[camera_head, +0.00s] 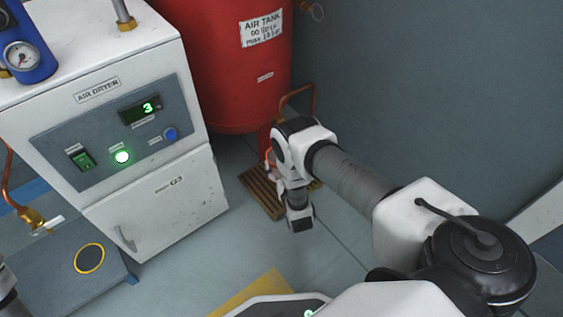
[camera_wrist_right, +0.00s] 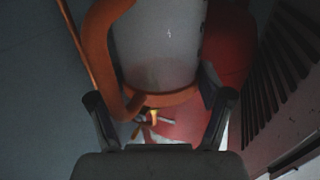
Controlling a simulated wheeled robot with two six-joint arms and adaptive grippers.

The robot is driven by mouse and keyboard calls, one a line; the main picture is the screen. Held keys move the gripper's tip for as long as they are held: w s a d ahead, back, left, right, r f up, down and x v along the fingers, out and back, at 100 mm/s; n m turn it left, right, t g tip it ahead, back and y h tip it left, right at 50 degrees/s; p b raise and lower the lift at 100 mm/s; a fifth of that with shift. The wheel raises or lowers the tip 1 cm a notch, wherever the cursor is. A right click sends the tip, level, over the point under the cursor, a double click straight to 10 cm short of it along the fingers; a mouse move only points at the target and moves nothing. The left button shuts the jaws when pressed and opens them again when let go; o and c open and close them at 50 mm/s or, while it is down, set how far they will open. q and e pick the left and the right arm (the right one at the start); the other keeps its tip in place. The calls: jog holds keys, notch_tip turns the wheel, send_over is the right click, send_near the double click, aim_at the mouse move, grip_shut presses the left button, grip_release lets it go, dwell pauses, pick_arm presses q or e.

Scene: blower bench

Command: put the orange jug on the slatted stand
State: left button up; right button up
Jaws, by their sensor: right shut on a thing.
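The orange jug shows in the right wrist view as a grey body (camera_wrist_right: 158,45) with an orange band and a curved orange side part (camera_wrist_right: 108,60). My right gripper (camera_wrist_right: 160,112) is shut on it, one finger on each side. In the head view the jug and fingertips are mostly hidden behind my wrist. My left gripper is not in view.
The red air tank (camera_head: 235,85) stands close behind the stand. The white air dryer (camera_head: 165,205) stands to the left, with a blue-grey platform (camera_head: 60,275) by its foot. A copper pipe (camera_head: 297,92) runs by the tank. Grey floor is open in front of the stand.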

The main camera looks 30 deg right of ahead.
jog(key=w+d, duration=0.1)
jog(key=w+d+b, duration=0.1)
jog(key=w, duration=0.1)
jog(key=w+d+f+b, duration=0.1)
jog(key=shift+w+d, duration=0.25)
jog(key=shift+w, duration=0.05)
notch_tip(320, 180, down, 3)
jog(key=b, duration=0.3)
jog(key=shift+f, duration=0.2)
jog(key=shift+r, duration=0.25)
jog(key=shift+f+b, duration=0.3)
jog(key=shift+f, duration=0.25)
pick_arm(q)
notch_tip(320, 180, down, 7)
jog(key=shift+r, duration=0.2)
pick_arm(e)
jog(key=o, duration=1.2)
jog(key=shift+c, duration=0.2)
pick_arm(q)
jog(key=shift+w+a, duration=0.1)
